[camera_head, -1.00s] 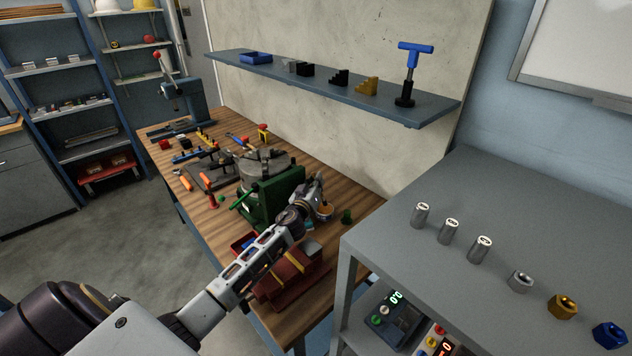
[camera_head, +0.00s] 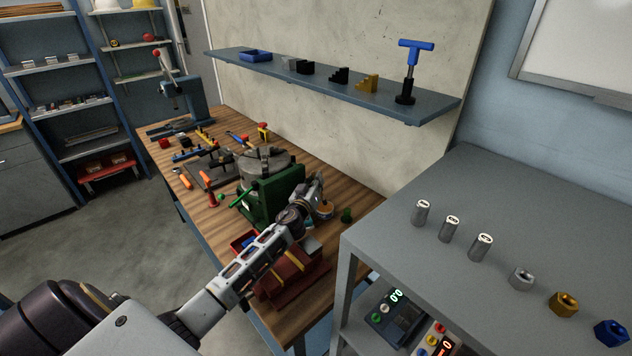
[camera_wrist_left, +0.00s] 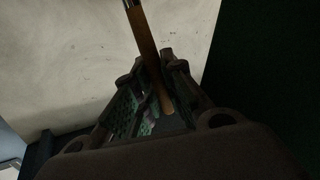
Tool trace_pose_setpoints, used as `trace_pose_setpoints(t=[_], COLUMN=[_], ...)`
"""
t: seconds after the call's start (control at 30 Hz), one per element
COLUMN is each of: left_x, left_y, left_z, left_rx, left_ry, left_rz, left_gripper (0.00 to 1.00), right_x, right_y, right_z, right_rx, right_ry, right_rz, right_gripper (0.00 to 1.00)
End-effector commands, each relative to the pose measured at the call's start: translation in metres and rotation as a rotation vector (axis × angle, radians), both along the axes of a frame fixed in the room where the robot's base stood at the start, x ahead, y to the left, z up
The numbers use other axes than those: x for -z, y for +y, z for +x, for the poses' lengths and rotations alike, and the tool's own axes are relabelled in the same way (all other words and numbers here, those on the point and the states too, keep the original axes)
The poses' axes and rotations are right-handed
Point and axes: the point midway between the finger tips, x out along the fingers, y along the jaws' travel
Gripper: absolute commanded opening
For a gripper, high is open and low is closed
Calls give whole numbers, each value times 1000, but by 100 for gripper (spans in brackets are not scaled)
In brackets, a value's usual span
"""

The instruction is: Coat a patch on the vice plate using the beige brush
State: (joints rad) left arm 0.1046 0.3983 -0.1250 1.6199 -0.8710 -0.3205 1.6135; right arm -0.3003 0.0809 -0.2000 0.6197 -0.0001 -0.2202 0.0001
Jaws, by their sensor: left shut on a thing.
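My left gripper (camera_head: 317,190) is over the bench, just right of a green machine. In the left wrist view its fingers (camera_wrist_left: 162,72) are shut on a tan wooden handle (camera_wrist_left: 146,48), which fits the beige brush. The handle is tilted, its metal end running out of the top of the view; the bristles are not seen. A dark red vice (camera_head: 292,283) sits at the near end of the bench, partly hidden by my left arm. I cannot make out the vice plate clearly or any coated patch. My right gripper is not in view.
The green machine (camera_head: 270,198) stands close beside my left gripper. A small round tan-topped container (camera_head: 325,210) and a green piece (camera_head: 346,215) are on the bench (camera_head: 366,212) to its right. A grey cart (camera_head: 490,190) with metal parts stands at right; a shelf (camera_head: 330,85) hangs behind.

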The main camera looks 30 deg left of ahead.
Motion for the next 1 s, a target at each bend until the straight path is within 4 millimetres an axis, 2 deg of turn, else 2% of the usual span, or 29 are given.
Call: trace_pose_setpoints(t=[0.37,1.0], left_x=[3,7], left_y=[0,0], left_z=[0,0], left_rx=[0,0], left_ry=[0,0], left_rz=[-1,0], left_gripper=[0,0], right_x=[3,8], right_y=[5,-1], right_z=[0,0], right_rx=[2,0], right_ry=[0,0], right_rz=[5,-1], right_gripper=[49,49])
